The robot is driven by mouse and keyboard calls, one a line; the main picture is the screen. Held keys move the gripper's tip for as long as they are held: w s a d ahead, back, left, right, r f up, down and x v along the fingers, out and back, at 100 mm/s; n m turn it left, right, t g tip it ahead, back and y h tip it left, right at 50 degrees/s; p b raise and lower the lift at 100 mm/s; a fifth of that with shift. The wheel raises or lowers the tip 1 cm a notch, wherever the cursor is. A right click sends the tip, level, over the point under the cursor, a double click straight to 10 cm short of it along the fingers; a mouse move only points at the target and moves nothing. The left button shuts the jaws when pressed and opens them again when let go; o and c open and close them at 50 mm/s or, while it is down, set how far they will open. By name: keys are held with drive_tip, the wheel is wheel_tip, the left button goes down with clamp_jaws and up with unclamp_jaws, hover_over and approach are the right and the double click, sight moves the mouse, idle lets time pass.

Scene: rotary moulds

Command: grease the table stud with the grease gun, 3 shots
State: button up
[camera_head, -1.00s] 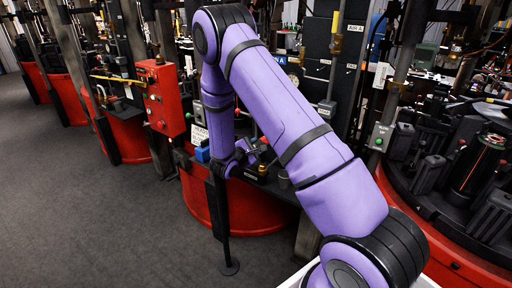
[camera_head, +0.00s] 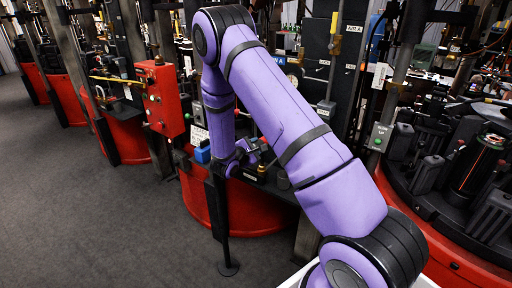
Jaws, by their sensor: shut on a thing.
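My gripper (camera_head: 254,154) is at the end of the purple arm, low over the front edge of the machine table behind the post. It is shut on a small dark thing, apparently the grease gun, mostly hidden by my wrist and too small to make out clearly. A small brass-coloured fitting (camera_head: 262,169) shows just below my gripper, beside a black label plate; it may be the table stud. I cannot tell whether the gun's tip touches it.
A red control box (camera_head: 162,98) stands left of my arm. A black post (camera_head: 219,225) stands in front of the red machine base (camera_head: 262,214). A blue block (camera_head: 202,154) sits left of my wrist. More machinery crowds the right; the grey floor (camera_head: 90,210) at left is clear.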

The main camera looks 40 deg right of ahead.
drive_tip(key=shift+s+a, duration=0.1)
drive_tip(key=shift+a, duration=0.3)
drive_tip(key=f+v, duration=0.1)
drive_tip(key=v, duration=0.6)
idle(0.6)
drive_tip(key=shift+r, duration=0.1)
